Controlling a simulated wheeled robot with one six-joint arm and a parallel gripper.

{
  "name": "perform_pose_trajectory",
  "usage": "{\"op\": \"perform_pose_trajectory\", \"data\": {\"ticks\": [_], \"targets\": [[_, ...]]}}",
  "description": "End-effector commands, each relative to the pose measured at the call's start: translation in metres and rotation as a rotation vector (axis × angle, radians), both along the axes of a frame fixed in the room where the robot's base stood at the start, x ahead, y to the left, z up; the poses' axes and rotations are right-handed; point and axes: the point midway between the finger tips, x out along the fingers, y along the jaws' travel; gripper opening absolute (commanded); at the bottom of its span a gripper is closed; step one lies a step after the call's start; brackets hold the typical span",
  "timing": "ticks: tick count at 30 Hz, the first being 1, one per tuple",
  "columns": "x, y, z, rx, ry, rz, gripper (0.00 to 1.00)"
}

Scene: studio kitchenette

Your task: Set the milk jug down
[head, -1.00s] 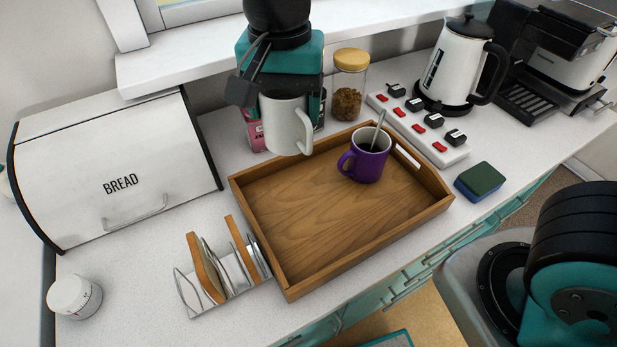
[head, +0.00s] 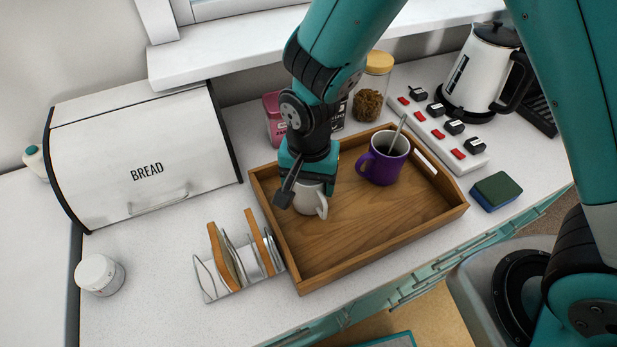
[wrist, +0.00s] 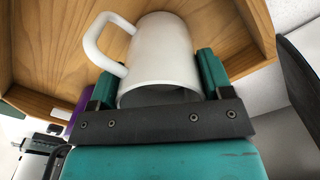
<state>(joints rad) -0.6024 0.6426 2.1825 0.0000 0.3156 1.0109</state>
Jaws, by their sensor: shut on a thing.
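The milk jug (head: 309,199) is a small white jug with a handle, inside the left part of the wooden tray (head: 343,262). My gripper (head: 305,187) is over it from above and shut on it. In the wrist view the white jug (wrist: 160,55) sits between the two teal fingers (wrist: 157,82), with its handle to the left and the tray's wood behind it. The jug looks about upright. Whether its base touches the tray floor I cannot tell.
A purple mug (head: 384,160) with a spoon stands in the tray's back right. A toast rack (head: 236,268) is just left of the tray and a white bread bin (head: 140,155) is further left. Jars stand behind the tray. Its front middle is clear.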

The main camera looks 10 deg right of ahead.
Motion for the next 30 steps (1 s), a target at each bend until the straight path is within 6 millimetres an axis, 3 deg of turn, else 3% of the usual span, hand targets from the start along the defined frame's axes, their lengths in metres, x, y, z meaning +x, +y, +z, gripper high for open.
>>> {"op": "perform_pose_trajectory", "data": {"ticks": [9,10,13,24,30], "targets": [[0.000,0.000,-0.004,0.001,-0.001,0.000,0.37],[0.000,0.000,-0.003,0.001,0.000,0.000,0.77],[0.000,0.000,-0.003,0.000,0.000,0.000,0.98],[0.001,0.000,0.005,0.001,-0.002,0.000,0.98],[0.001,0.001,0.040,0.005,-0.006,0.000,0.98]]}}
